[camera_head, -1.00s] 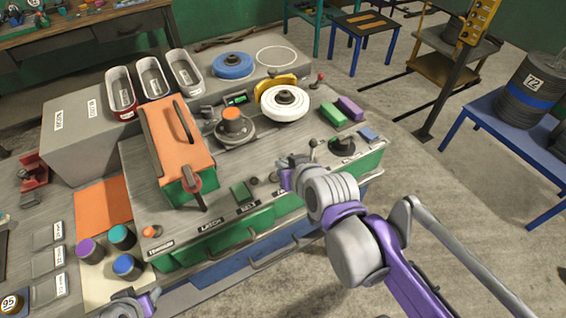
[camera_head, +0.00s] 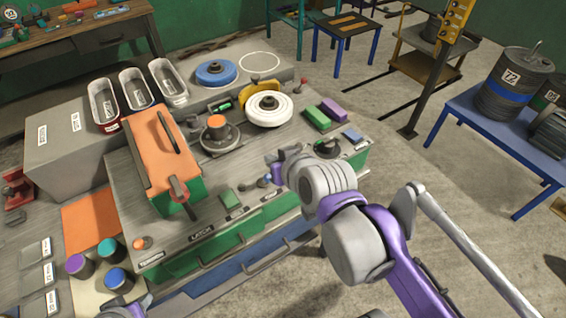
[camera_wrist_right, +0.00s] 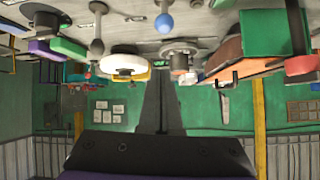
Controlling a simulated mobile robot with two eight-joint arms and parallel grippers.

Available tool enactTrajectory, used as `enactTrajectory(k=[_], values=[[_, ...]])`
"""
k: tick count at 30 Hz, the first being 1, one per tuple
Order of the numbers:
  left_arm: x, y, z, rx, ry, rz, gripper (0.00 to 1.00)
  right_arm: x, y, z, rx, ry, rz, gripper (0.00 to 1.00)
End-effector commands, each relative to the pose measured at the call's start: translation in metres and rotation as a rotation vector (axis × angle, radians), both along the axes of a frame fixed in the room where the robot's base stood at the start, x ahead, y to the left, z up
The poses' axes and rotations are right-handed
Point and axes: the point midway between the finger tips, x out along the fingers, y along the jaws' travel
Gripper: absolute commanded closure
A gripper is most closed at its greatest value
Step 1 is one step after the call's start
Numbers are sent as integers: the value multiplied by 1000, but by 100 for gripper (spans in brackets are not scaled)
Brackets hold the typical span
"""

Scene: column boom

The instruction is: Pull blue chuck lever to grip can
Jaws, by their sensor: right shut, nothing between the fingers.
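The blue ball-topped chuck lever (camera_head: 268,178) stands near the front of the bench top; its ball (camera_wrist_right: 164,22) also shows in the right wrist view. The orange-topped can (camera_head: 217,122) stands upright in the round grey chuck (camera_head: 220,140), behind the lever. My right gripper (camera_head: 272,168) is beside the lever in the head view, partly hiding it; I cannot tell if they touch. In the wrist view its dark fingers (camera_wrist_right: 160,102) are together and empty. My left gripper (camera_head: 127,307) is at the bottom edge, only partly in view.
An orange and green box (camera_head: 160,158) with a red-knobbed lever stands left of the chuck. A white wheel (camera_head: 268,107) is right of it. A dark-knobbed fixture (camera_head: 327,146) and green and purple blocks (camera_head: 318,118) lie near the right edge.

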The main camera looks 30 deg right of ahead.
Motion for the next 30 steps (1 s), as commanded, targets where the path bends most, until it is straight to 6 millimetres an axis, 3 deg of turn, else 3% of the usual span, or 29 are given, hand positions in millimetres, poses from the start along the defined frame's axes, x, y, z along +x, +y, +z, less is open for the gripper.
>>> enactTrajectory(k=[6, 12, 30], values=[[0, 0, -1, 0, 1, 0, 50, -30, 1, 17, 1, 0, -1, 100], [-1, 0, -2, 0, 2, 0, 50, -43, 2, 26, -1, 0, -1, 100], [-1, 0, -2, 0, 2, 0, 50, -45, 2, 28, 0, 1, 1, 100]])
